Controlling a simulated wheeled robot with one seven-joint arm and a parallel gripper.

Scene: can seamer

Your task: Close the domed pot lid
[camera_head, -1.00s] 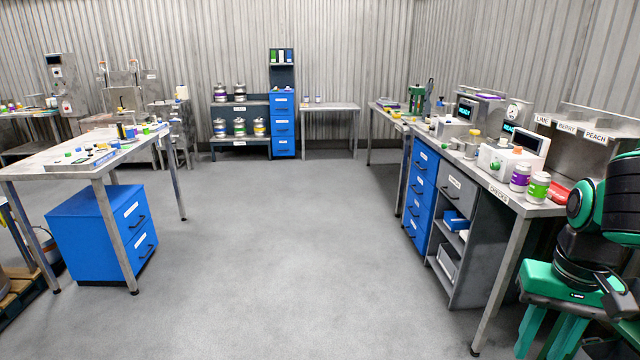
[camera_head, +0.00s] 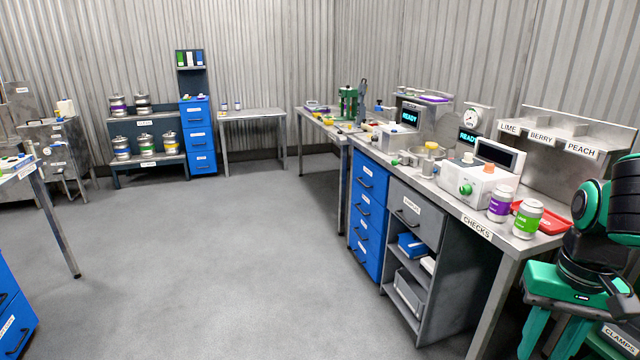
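I cannot pick out a domed pot lid for certain. Several silver pots with coloured bands, among them an upper one (camera_head: 118,107) and a lower one (camera_head: 122,148), stand on a dark shelf rack (camera_head: 120,127) against the back wall. They are too small to tell how their tops sit. A low, shiny round metal vessel (camera_head: 432,152) stands on the right-hand bench, partly hidden behind a white device; I cannot tell whether it has a lid. My green and black arm is folded at the right edge.
The right-hand bench (camera_head: 476,221) holds a white device (camera_head: 480,186), two cans (camera_head: 527,219), a red tray (camera_head: 556,218) and READY screens (camera_head: 410,118). Blue drawers (camera_head: 366,215) stand below. A small table (camera_head: 252,114) is at the back. The middle floor is clear.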

